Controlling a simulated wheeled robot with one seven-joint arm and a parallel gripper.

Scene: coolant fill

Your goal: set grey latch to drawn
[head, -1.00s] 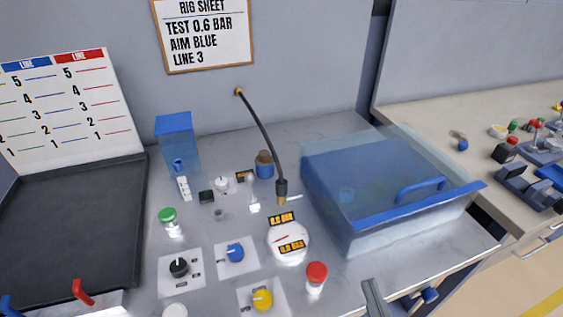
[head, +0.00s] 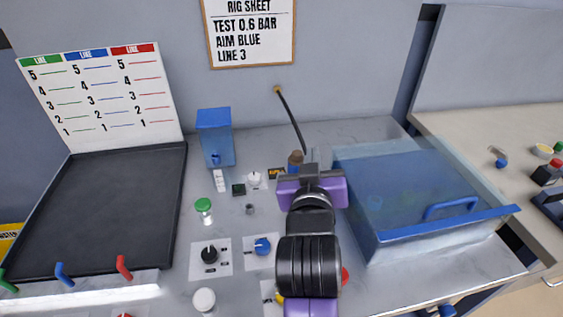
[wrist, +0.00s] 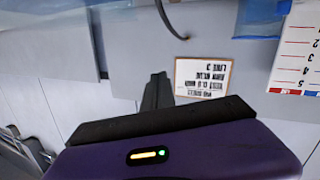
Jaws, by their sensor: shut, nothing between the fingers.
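I cannot clearly make out a grey latch in the head view; my arm covers the spot by the hose's lower end, where a small silver pin showed earlier. My gripper (head: 313,158) reaches over the middle of the bench, near the left side of the clear blue-lidded box (head: 425,190). In the wrist view my gripper (wrist: 157,88) has its dark fingers together with nothing between them. That view looks at the wall and the rig sheet, upside down, and shows no latch.
The black hose (head: 289,118) hangs from the wall behind my gripper. A blue knob (head: 262,246), a black knob (head: 209,255) and a green button (head: 203,205) stand to the left. A dark tray (head: 110,210) lies far left. The rig sheet (head: 250,35) hangs above.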

